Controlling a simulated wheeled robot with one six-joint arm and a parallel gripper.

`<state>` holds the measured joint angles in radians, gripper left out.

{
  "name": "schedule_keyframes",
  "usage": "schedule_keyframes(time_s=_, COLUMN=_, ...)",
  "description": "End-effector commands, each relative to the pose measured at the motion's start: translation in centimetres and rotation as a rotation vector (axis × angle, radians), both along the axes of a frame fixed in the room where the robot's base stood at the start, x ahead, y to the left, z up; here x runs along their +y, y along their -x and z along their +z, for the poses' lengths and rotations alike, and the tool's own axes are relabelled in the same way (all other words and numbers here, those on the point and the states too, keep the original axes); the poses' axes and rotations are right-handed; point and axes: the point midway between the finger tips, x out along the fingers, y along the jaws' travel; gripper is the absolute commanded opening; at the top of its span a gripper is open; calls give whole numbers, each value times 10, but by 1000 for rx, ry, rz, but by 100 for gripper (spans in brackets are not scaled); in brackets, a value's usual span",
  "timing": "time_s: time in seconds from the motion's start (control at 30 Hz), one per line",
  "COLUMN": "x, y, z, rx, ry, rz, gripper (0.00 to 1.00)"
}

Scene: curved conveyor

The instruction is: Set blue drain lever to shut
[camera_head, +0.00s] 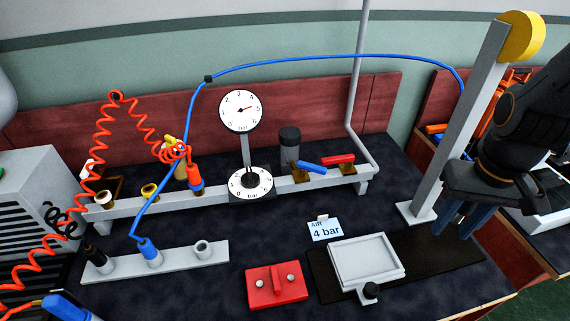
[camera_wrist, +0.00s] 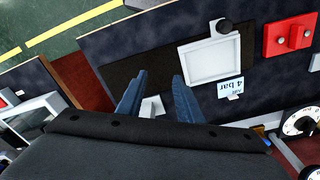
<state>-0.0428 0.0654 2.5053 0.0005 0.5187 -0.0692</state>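A blue lever (camera_head: 312,167) sits on a brass valve on the grey rail, right of the dark cylinder, in the head view. Its handle slants across the rail, its right end lower in the picture. A red lever (camera_head: 338,159) sits on another brass valve just right of it and lies roughly along the rail. My gripper (camera_head: 458,228) is at the right, beside the grey post and well away from both levers. In the wrist view my gripper (camera_wrist: 158,76) has its two blue fingers apart with nothing between them.
A grey post (camera_head: 455,130) with a yellow knob stands between my gripper and the levers. A white tray (camera_head: 337,270) on a black mat, a red block (camera_head: 276,287) and a "4 bar" card (camera_head: 325,230) lie in front. A blue hose (camera_head: 330,56) arches overhead.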

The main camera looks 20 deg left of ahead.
Motion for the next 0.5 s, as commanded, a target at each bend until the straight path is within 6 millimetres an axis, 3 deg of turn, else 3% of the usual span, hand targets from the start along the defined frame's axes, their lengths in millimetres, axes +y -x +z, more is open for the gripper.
schedule_keyframes(time_s=0.17, x=72, y=-69, z=13, rx=11, ry=12, rz=398, gripper=33)
schedule_keyframes(time_s=0.3, x=159, y=-112, z=26, rx=24, ry=24, rz=783, gripper=33)
schedule_keyframes(time_s=0.5, x=267, y=-133, z=38, rx=36, ry=35, rz=1208, gripper=33)
